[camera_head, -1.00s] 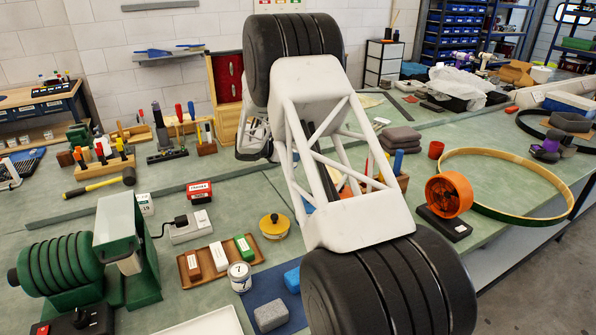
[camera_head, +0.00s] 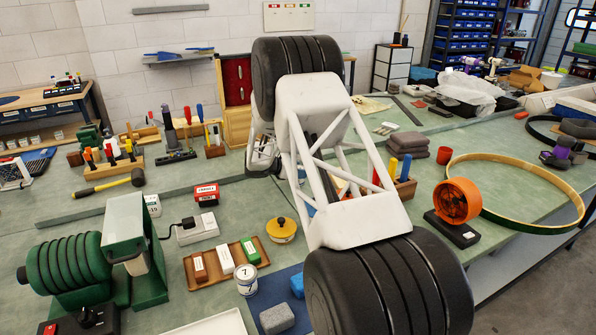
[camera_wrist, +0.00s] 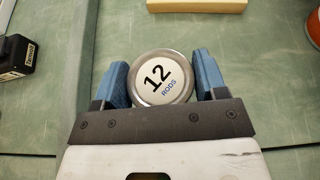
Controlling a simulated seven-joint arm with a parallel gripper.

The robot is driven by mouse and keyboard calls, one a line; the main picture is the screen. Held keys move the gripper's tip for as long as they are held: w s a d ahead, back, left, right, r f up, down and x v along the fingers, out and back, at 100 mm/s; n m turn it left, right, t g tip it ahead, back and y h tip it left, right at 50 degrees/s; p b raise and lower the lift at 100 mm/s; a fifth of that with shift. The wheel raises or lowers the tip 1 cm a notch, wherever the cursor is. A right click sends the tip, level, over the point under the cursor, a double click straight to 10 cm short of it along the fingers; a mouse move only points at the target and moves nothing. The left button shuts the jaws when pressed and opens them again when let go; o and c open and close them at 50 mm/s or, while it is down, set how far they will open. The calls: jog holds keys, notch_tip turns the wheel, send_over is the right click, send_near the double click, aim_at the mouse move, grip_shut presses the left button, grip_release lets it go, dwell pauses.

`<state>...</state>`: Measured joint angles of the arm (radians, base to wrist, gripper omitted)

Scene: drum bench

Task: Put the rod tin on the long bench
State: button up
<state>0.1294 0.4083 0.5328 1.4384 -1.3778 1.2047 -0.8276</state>
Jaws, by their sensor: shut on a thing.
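The rod tin (camera_wrist: 161,78) is a round metal tin with a white lid reading "12 RODS". In the wrist view it sits between the two blue fingers of my gripper (camera_wrist: 163,82), which are shut on it. The lid faces the camera. A green surface (camera_wrist: 225,50) lies beyond it; I cannot tell how high the tin is above it. In the head view my arm covers the tin and the fingertips. The long green-topped bench (camera_head: 480,140) runs across the head view, crowded on the left and middle.
A yellow-handled mallet (camera_head: 105,186), a brown tray of small boxes (camera_head: 226,261), a tin marked 7 (camera_head: 246,281) and a yellow pot (camera_head: 283,230) stand left of my arm. An orange fan (camera_head: 457,203) and a large wooden hoop (camera_head: 515,223) stand right. A wooden block (camera_wrist: 197,4) shows in the wrist view.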

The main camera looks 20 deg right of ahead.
jog(key=shift+f, duration=0.15)
jog(key=o, duration=1)
jog(key=v, duration=1.2)
dwell(0.5)
